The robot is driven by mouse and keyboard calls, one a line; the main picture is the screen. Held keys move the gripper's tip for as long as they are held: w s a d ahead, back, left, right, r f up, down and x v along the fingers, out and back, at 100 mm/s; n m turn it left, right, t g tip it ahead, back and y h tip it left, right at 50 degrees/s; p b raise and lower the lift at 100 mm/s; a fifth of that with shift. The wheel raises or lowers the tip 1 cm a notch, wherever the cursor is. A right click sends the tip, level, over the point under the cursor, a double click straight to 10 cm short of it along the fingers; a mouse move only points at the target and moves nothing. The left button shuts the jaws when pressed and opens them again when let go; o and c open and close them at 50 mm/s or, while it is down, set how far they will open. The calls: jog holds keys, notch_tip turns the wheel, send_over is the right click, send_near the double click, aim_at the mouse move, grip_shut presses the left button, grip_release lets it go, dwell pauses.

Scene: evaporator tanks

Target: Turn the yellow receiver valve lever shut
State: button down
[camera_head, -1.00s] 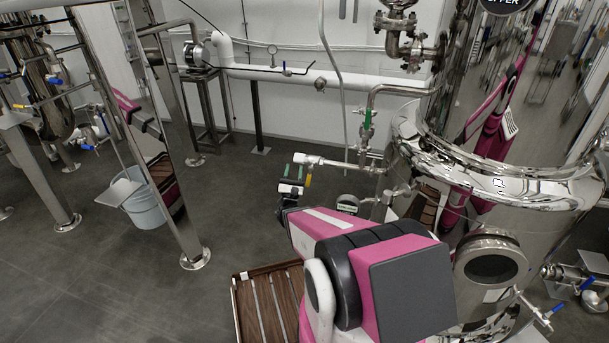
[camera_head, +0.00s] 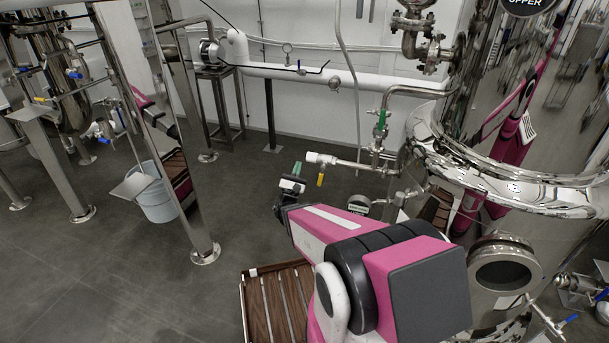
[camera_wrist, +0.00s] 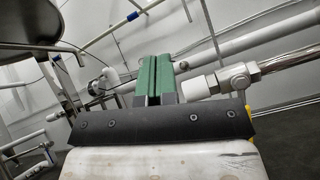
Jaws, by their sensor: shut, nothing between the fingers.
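The yellow valve lever (camera_head: 321,179) hangs down below the white fitting (camera_head: 318,158) at the end of a steel pipe in the head view. My gripper (camera_head: 297,167), with green fingers, is just left of the lever, with a visible gap in the picture. In the wrist view my gripper (camera_wrist: 154,62) has its green fingers together with nothing between them. The white fitting (camera_wrist: 205,85) is right of the fingers there. Only a sliver of yellow lever (camera_wrist: 249,113) shows, the rest hidden behind the dark gripper body.
A steel tank (camera_head: 510,185) stands on the right. A wooden slatted platform (camera_head: 275,310) lies below my arm. A steel post (camera_head: 185,170) and bucket (camera_head: 158,203) stand left; open floor lies between.

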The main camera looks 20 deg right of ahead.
aim_at(321, 175)
jog(key=w+a+f+m+g, duration=0.3)
jog(key=w+f+m+g, duration=0.1)
jog(key=m+g, duration=0.8)
jog(key=w+a+f+m+g, duration=0.4)
jog(key=m+g, duration=0.5)
jog(key=m, duration=0.5)
jog(key=s+d+f, duration=0.1)
jog(key=d, duration=0.6)
jog(key=s+d+f, duration=0.1)
jog(key=s+d, duration=0.1)
jog(key=d, duration=0.5)
jog(key=shift+f, duration=0.4)
jog(key=shift+s, duration=0.1)
